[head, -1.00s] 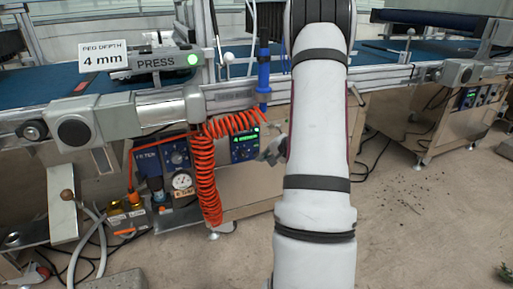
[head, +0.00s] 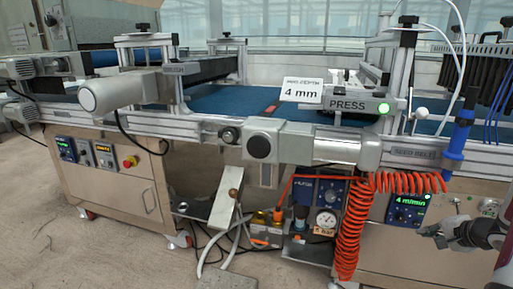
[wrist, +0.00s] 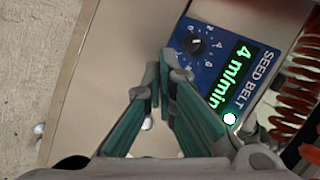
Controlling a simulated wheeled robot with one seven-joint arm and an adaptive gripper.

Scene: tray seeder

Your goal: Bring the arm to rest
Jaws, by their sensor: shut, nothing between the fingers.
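My gripper (head: 432,234) is at the lower right of the head view, its fingers pointing left. It is in front of the cabinet, just below and right of the blue seed belt panel (head: 408,209). In the wrist view my gripper (wrist: 158,78) has its two green-padded fingers together at the tips, with nothing between them. The seed belt panel (wrist: 205,45) lies beyond and right of the fingertips there, with a black knob and a lit "4 m/min" display. I cannot tell whether the gripper touches the cabinet. Most of my arm is out of the head view.
A coiled orange hose (head: 352,225) hangs left of the panel. The press (head: 350,106) shows a green light beside a "4 mm" sign (head: 302,92). A blue hose fitting (head: 457,140) hangs above my gripper. Open floor (head: 35,215) lies at the left.

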